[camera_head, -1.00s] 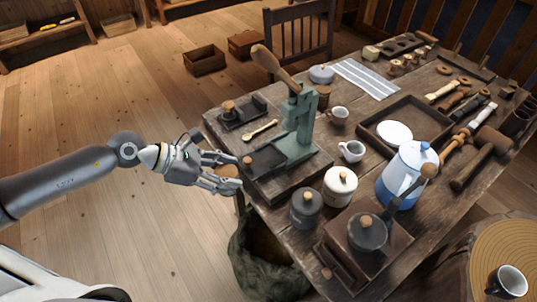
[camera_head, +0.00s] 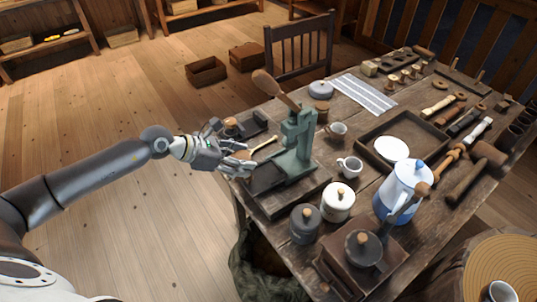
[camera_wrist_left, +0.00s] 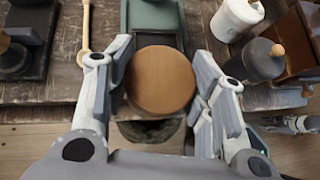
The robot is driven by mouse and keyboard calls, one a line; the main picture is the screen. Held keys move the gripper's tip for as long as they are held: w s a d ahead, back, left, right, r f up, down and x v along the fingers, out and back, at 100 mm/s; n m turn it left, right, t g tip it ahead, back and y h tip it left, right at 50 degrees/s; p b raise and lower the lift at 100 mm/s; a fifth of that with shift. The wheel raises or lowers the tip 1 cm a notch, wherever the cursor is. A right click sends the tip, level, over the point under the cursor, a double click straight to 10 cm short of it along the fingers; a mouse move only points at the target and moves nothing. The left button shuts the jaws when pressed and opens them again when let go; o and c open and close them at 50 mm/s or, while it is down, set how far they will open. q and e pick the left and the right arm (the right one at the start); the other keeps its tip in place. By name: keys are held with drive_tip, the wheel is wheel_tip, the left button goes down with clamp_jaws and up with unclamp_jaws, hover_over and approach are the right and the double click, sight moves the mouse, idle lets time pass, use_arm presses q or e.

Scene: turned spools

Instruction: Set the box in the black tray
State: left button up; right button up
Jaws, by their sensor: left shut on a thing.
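A round brown box (camera_wrist_left: 161,80) with a flat top sits between the two fingers of my left gripper (camera_wrist_left: 160,88) in the left wrist view. My left gripper (camera_head: 238,162) is shut on it. In the head view the fingers largely hide the box. The black tray (camera_head: 267,178) lies at the foot of a green press (camera_head: 297,145), just right of and below the fingers. In the left wrist view the box and fingers cover most of the tray. I cannot tell whether the box touches it. A grey metal part at that view's lower right may be my right gripper (camera_wrist_left: 292,122).
The press's wooden lever (camera_head: 275,88) rises behind the tray. A white jar (camera_head: 338,204), a dark jar (camera_head: 305,224) and a white cup (camera_head: 349,167) stand right of it. A wooden spoon (camera_head: 262,145) lies behind the gripper. Open floor is to the left.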

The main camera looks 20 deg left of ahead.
use_arm(q)
drive_tip(key=w+d+p, duration=0.1)
drive_tip(key=w+d, duration=0.1)
drive_tip(key=d, duration=0.1)
drive_tip(key=w+d, duration=0.3)
drive_tip(key=shift+w+r+p, duration=0.1)
drive_tip(key=shift+p, duration=0.3)
drive_tip(key=shift+w+d, duration=0.15)
wheel_tip(320, 180, down, 3)
drive_tip(key=shift+f+p, duration=0.1)
drive_tip(key=shift+p, duration=0.3)
drive_tip(key=shift+f, duration=0.25)
drive_tip(key=shift+f, duration=0.2)
drive_tip(key=o, duration=1.1)
